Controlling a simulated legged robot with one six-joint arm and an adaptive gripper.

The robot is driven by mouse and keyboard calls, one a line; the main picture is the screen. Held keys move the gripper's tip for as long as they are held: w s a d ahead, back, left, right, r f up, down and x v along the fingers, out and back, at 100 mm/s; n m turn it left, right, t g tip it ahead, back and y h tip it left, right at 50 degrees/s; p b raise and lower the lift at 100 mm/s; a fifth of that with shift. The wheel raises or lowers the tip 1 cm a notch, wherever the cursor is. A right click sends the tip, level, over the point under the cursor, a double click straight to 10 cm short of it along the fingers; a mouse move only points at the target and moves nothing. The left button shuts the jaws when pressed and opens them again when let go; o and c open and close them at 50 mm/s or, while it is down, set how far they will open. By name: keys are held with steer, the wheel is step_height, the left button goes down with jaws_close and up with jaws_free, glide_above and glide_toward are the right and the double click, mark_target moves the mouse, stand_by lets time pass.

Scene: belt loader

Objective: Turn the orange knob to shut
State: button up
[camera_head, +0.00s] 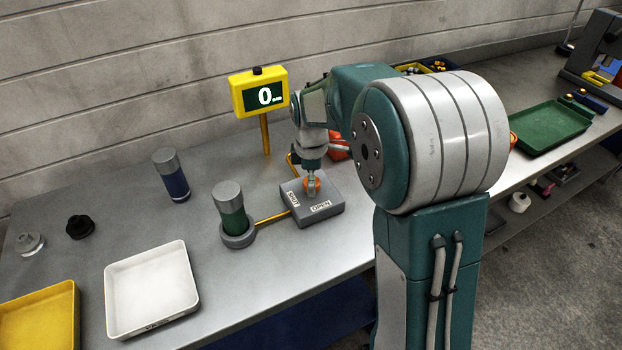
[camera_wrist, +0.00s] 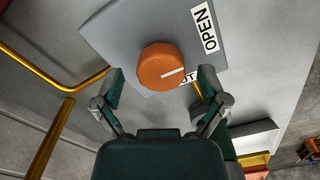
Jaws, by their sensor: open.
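The orange knob (camera_head: 312,184) sits on a grey block (camera_head: 329,207) on the bench, with labels "SHUT" (camera_head: 294,200) and "OPEN" (camera_head: 321,207). The "OPEN" label (camera_wrist: 205,28) is fully visible there. My gripper (camera_wrist: 160,76) is open, with one finger on either side of the knob's near edge. I cannot tell whether the fingers touch it. In the head view my gripper (camera_head: 312,180) hangs down over the knob.
A yellow display (camera_head: 259,92) reads 0 on a post behind the block. A green cylinder (camera_head: 231,209) in a grey base stands left, joined by a yellow pipe (camera_head: 272,218). A blue cylinder (camera_head: 171,175) and white tray (camera_head: 152,289) are further left. A green tray (camera_head: 550,127) is right.

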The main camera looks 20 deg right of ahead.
steer(key=c, duration=1.1)
steer(key=shift+c, duration=0.2)
steer(key=shift+m, duration=0.3)
steer(key=m, duration=0.3)
steer(key=shift+m, duration=0.4)
steer(key=m, duration=0.4)
steer(key=shift+f, duration=0.1)
steer(key=m, duration=0.5)
steer(key=shift+s+d+m, duration=0.1)
steer(key=shift+m, duration=2.2)
